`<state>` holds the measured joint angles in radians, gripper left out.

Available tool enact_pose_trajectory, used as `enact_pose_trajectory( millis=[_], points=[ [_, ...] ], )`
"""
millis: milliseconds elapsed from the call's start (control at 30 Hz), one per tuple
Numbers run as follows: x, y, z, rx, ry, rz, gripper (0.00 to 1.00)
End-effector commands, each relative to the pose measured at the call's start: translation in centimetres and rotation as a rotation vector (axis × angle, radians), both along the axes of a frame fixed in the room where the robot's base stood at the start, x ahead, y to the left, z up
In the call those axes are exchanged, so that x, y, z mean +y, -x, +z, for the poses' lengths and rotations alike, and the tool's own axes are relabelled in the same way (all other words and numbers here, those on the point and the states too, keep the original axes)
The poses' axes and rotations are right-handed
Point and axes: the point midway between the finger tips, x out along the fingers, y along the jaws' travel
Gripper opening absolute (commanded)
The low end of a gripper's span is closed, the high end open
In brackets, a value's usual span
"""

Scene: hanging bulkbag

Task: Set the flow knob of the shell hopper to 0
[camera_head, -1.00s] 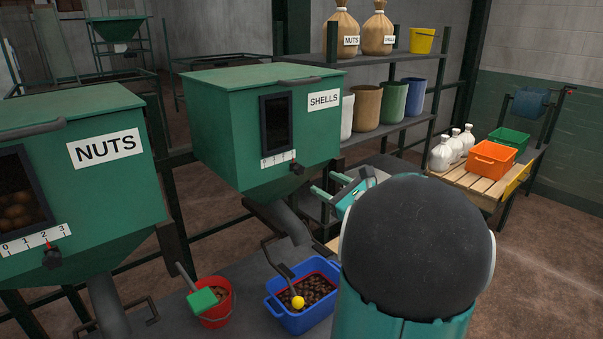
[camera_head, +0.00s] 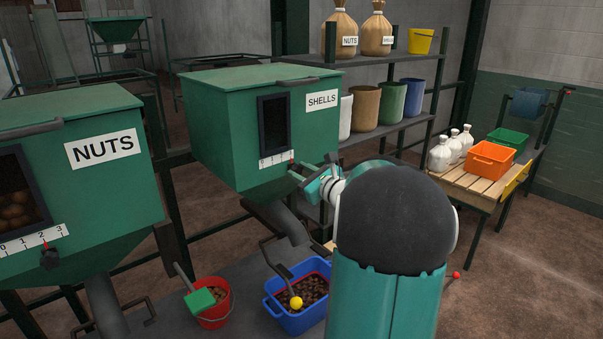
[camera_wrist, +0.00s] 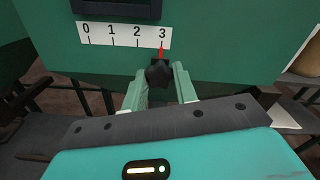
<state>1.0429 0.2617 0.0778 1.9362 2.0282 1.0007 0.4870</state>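The green shell hopper (camera_head: 222,128) bears a SHELLS label and a dark window in the head view. In the wrist view, its white scale (camera_wrist: 124,36) runs from 0 at left to 3 at right. The black flow knob (camera_wrist: 158,73) sits below the 3, and its red pointer stands at 3. My gripper (camera_wrist: 159,84) has its two pale green fingers apart, one on each side of the knob. I cannot tell whether they touch it.
The NUTS hopper (camera_head: 75,190) stands at left with its own knob (camera_head: 50,258). Below are a blue bin (camera_head: 279,311) of shells with a yellow-ended lever above it, and a red bucket (camera_head: 214,318) with a green scoop. A shelf (camera_head: 395,129) with containers stands behind.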

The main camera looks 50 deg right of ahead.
Motion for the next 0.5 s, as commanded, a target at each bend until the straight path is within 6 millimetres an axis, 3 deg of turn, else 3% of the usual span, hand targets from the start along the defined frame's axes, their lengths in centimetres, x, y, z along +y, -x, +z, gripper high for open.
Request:
enact_pose_trajectory(
  millis=[33, 133, 333, 500],
  points=[
    [0.0, 0.0, 0.0, 0.000, 0.000, 0.000, 0.18],
    [0.0, 0.0, 0.0, 0.000, 0.000, 0.000, 0.00],
    [0.5, -0.1, 0.0, -0.001, 0.000, 0.001, 0.00],
    [4.1, -0.6, 0.2, -0.002, 0.000, 0.007, 0.00]
  ],
)
